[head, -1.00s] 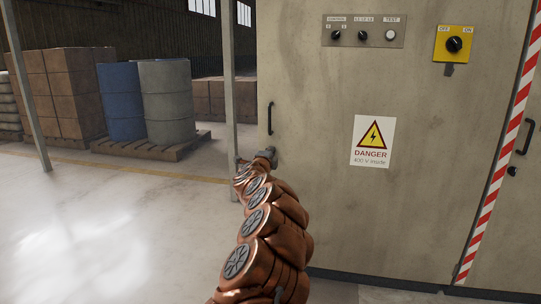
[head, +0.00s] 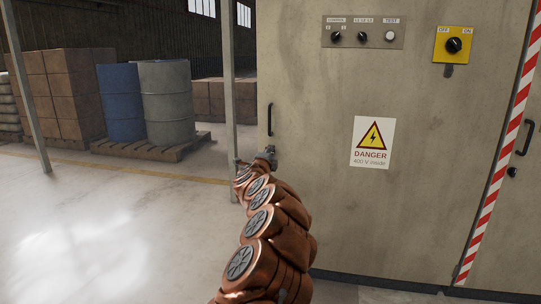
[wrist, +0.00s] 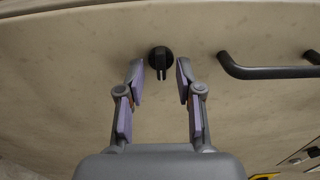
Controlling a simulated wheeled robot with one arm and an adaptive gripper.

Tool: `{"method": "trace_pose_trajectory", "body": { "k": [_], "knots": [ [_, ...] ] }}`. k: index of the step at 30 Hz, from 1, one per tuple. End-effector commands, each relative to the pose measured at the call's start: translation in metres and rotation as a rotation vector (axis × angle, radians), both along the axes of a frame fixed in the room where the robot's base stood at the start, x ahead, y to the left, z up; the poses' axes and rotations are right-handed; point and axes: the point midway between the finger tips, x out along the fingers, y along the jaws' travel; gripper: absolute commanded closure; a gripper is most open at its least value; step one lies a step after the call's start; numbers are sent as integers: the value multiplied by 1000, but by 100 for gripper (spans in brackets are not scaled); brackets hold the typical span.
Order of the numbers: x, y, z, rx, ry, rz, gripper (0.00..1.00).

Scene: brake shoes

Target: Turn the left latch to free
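The left latch (wrist: 160,57) is a small round black knob with a raised grip on the cabinet door, clear in the wrist view. Its grip points down in that picture. My gripper (wrist: 160,80) is open, with one finger on each side of the latch and a visible gap on both sides; nothing is held. In the head view my gripper (head: 267,155) is at the door's left edge, below the black door handle (head: 270,119), and the latch is hidden behind it.
The black handle also shows right of the latch in the wrist view (wrist: 262,72). The cabinet door (head: 330,220) carries a danger sign (head: 373,142), a control panel (head: 362,32) and a yellow switch (head: 453,45). A post (head: 230,70) stands left of my gripper.

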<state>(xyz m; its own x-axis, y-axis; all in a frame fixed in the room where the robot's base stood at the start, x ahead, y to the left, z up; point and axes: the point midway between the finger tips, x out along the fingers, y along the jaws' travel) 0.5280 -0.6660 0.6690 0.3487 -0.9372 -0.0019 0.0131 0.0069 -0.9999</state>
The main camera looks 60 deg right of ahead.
Motion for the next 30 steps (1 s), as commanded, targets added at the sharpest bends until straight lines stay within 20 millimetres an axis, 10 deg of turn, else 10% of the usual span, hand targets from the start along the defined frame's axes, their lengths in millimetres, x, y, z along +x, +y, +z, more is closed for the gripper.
{"method": "trace_pose_trajectory", "body": {
  "k": [30],
  "knots": [
    [-32, 88, 1, 2, -2, 2, 65]
  ]
}}
